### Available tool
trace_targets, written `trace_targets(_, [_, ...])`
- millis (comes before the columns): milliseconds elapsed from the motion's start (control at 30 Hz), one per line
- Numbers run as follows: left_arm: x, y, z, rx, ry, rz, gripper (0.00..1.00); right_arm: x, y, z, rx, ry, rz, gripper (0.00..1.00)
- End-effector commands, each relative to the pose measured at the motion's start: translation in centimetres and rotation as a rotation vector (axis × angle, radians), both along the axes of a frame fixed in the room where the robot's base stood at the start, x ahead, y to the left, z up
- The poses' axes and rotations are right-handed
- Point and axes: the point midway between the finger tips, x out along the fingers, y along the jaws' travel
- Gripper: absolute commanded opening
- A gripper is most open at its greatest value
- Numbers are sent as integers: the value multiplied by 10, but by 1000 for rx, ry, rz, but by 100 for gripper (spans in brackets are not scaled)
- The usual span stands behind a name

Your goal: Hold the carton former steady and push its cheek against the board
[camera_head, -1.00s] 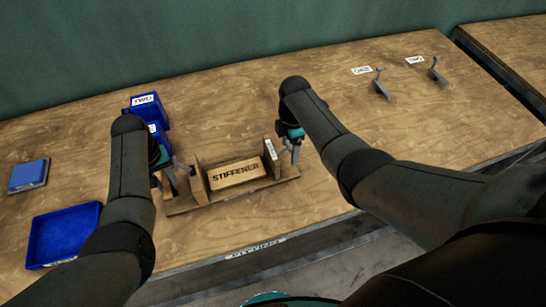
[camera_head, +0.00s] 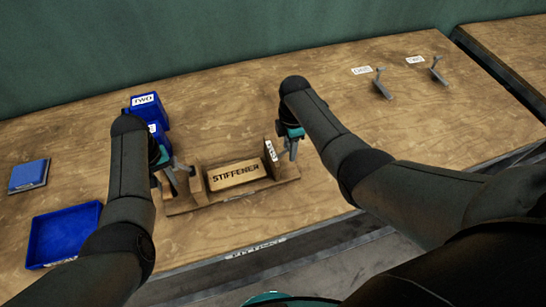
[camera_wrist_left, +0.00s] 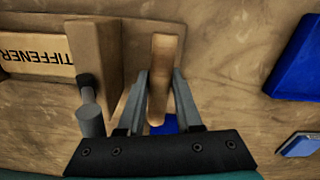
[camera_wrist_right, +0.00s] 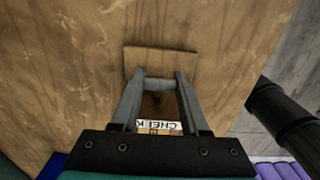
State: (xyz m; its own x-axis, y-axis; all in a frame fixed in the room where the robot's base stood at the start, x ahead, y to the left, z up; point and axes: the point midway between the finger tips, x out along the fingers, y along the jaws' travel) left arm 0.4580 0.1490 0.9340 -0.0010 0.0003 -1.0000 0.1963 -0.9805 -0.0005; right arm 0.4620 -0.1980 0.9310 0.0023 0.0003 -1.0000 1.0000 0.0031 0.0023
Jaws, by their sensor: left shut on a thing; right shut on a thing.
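The carton former (camera_head: 235,197) is a wooden base with upright parts near the table's front edge. A board marked STIFFENER (camera_head: 236,174) lies in it, also seen in the left wrist view (camera_wrist_left: 35,52). The cheek (camera_head: 271,157) stands upright at the board's right end; I cannot tell if they touch. Its label reads CHEEK in the right wrist view (camera_wrist_right: 158,126). My left gripper (camera_head: 180,178) is shut on the former's wooden post (camera_wrist_left: 160,75), at the left end.
Blue bins (camera_head: 147,110), one labelled TWO, stand behind my left arm. A blue tray (camera_head: 62,235) and a flat blue box (camera_head: 29,176) lie at the left. The table's middle right is clear.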

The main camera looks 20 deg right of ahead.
Motion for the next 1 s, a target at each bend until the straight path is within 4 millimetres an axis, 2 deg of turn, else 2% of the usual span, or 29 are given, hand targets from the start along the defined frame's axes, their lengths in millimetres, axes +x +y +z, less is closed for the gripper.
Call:
trace_targets(367, [1,-1,0,-3,-6,5,0,-3,2,-2,-1,9,1,0])
trace_targets(1000, [1,-2,1,-5,-5,3,0,-3,24,-3,6,10,3,0])
